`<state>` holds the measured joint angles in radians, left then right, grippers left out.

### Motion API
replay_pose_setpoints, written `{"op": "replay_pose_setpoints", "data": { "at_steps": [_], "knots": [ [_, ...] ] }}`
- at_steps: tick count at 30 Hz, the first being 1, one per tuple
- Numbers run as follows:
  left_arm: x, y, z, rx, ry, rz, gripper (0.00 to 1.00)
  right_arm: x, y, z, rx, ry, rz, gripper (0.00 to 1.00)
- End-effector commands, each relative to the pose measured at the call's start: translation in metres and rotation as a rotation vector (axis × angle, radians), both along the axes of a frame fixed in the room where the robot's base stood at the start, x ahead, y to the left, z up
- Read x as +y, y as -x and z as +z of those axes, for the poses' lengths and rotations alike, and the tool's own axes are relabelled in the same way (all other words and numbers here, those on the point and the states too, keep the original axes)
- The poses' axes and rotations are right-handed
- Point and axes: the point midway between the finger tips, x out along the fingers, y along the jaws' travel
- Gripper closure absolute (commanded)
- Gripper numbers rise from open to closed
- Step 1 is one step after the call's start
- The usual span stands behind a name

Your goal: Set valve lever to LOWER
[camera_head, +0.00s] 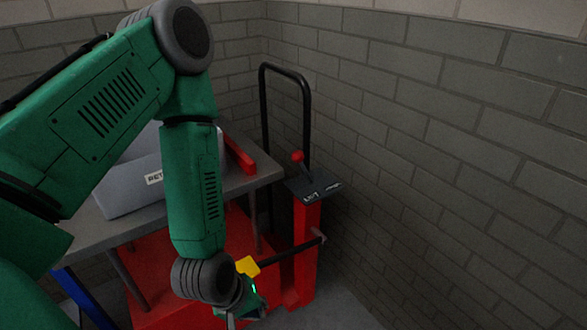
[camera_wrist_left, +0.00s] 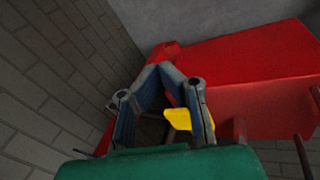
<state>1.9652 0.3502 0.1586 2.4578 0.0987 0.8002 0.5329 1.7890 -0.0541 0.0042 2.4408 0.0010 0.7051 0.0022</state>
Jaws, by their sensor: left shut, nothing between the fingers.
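The lever with a red knob (camera_head: 297,157) stands on a dark plate (camera_head: 325,190) atop a red post, leaning up and left in the head view. Two white labels are on the plate; one seems to read LIFT, the other is too small to read. My left gripper (camera_head: 244,316) is low in the head view, well below and left of the lever and apart from it. In the left wrist view my left gripper (camera_wrist_left: 161,68) is shut and empty. The lever cannot be made out there. My right gripper is not in view.
A yellow piece (camera_head: 248,266) shows beside my left gripper; I cannot tell what it belongs to. A black rod (camera_head: 290,252) crosses the red post (camera_head: 304,245). A black hoop handle (camera_head: 285,68) stands behind. A grey table (camera_head: 243,181) and brick walls (camera_head: 450,110) bound the space.

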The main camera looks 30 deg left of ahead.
Motion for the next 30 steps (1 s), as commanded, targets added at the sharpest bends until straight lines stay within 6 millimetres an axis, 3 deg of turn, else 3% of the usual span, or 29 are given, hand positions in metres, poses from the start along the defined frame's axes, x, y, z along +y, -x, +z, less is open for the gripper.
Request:
{"op": "replay_pose_setpoints", "data": {
  "at_steps": [1,6,10,15,21,30],
  "knots": [
    [0.002,-0.025,0.013,-0.052,0.098,0.202,1.0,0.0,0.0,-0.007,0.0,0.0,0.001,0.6],
    [0.017,-0.091,0.071,-0.177,0.471,0.828,1.0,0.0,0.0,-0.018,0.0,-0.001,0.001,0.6],
    [0.038,-0.129,0.121,-0.234,0.806,1.246,1.0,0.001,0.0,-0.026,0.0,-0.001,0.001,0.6],
    [0.069,-0.154,0.175,-0.246,1.191,1.624,1.0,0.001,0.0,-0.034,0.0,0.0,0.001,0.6],
    [0.09,-0.162,0.202,-0.224,1.428,1.816,1.0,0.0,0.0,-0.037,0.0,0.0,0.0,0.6],
    [0.095,-0.163,0.204,-0.216,1.456,1.839,1.0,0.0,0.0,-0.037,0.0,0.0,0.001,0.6]
  ]
}}
